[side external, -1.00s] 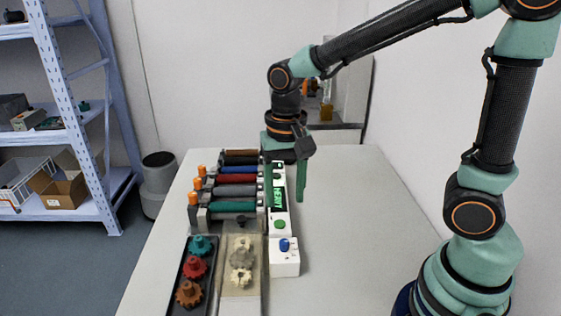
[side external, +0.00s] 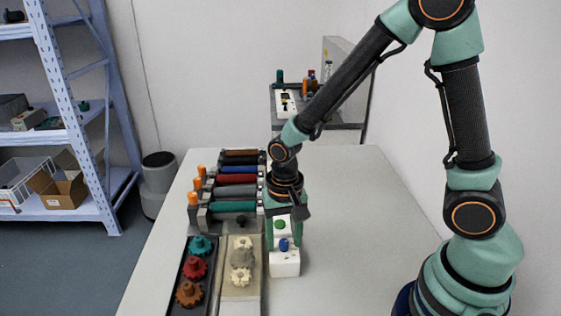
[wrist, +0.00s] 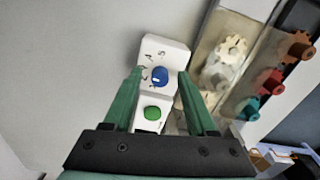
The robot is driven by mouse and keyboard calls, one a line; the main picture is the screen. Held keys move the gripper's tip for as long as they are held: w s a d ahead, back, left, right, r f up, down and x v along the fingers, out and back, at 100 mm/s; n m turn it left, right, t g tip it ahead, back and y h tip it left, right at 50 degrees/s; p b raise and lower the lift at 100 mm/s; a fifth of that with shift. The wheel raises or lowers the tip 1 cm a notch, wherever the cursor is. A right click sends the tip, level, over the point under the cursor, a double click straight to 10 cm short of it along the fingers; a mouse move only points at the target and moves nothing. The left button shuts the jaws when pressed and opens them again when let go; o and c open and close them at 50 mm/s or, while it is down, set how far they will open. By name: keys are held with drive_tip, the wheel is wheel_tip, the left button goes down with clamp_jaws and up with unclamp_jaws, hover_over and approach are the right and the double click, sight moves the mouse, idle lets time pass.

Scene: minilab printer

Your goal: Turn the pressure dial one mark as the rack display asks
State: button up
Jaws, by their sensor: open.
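The pressure dial is a blue knob (side external: 283,244) with a light pointer line, on the white control block at the near end of the rack. In the wrist view the dial (wrist: 159,76) has small dark marks around its upper left. My gripper (side external: 285,242) is open and points down over the block. In the wrist view its green fingers (wrist: 159,72) stand either side of the dial, with a gap on both sides. Whether the tips are down at knob height I cannot tell. My gripper hides the rack display in the side view.
A green button (wrist: 152,113) sits beside the dial, between my fingers. Several coloured rollers (side external: 233,192) lie in the rack to the left. A dark tray of coloured gears (side external: 195,268) and a tan tray with pale gears (side external: 242,280) stand left of the block. The table's right side is clear.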

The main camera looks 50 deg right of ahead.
clamp_jaws()
drive_tip(key=shift+n, duration=0.3)
drive_tip(key=n, duration=0.3)
drive_tip(key=shift+n, duration=2.1)
unclamp_jaws()
